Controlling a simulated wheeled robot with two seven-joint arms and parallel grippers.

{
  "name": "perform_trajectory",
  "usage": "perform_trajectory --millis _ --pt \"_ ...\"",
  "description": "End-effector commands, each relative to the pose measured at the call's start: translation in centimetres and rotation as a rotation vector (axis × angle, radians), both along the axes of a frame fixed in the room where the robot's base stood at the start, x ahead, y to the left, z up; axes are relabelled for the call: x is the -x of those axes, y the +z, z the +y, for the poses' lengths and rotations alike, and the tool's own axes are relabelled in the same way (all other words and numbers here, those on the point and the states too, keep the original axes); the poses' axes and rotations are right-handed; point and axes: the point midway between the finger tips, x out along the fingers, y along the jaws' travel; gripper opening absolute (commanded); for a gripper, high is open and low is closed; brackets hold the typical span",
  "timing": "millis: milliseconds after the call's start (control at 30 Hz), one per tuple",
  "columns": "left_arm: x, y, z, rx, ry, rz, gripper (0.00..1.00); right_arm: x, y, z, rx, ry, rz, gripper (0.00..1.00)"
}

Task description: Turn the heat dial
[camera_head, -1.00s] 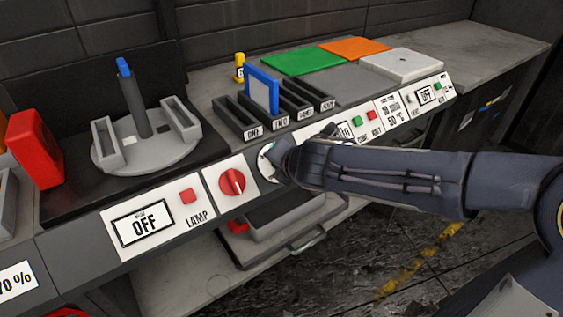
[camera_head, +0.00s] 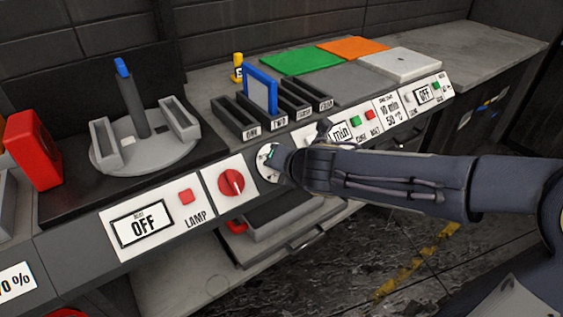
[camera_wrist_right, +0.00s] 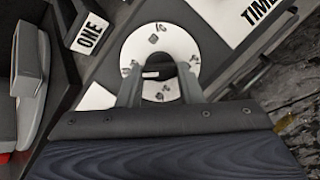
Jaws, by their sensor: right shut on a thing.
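A round white dial plate (camera_head: 266,154) with small printed marks sits on the front panel, largely covered by my right gripper in the head view. In the right wrist view the white dial plate (camera_wrist_right: 162,43) surrounds a dark knob (camera_wrist_right: 158,72) with a light pointer line. My right gripper (camera_wrist_right: 157,88) has its two fingers on either side of this knob and is shut on it. In the head view my right gripper (camera_head: 279,165) reaches in from the right. My left gripper is not in view.
A red dial (camera_head: 231,183) and a lamp panel reading OFF (camera_head: 145,224) are to the left. Labelled slots (camera_head: 236,117) stand above, with a blue-framed piece (camera_head: 261,92) in one. A panel with green and red buttons (camera_head: 363,119) runs to the right.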

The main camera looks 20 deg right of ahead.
Motion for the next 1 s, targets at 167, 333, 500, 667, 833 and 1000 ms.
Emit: perform_trajectory --millis 167,333,500,667,833,1000 --pt "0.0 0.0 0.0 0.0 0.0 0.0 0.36 0.0 0.0 0.0 -0.001 -0.001 0.0 0.48" --pt "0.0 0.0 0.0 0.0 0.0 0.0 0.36 0.0 0.0 0.0 -0.001 -0.001 0.0 0.55" --pt "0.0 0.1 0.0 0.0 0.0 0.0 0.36 0.1 0.1 0.0 -0.002 -0.001 0.0 0.55" --pt "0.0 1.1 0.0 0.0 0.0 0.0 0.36 1.5 1.5 -0.3 -0.002 -0.003 -0.001 0.55" --pt "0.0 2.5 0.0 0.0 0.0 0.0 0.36 3.9 3.3 -0.6 -0.002 -0.002 -0.002 0.55" --pt "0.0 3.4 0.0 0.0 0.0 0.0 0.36 5.7 4.4 -0.9 -0.001 -0.002 -0.001 0.55"
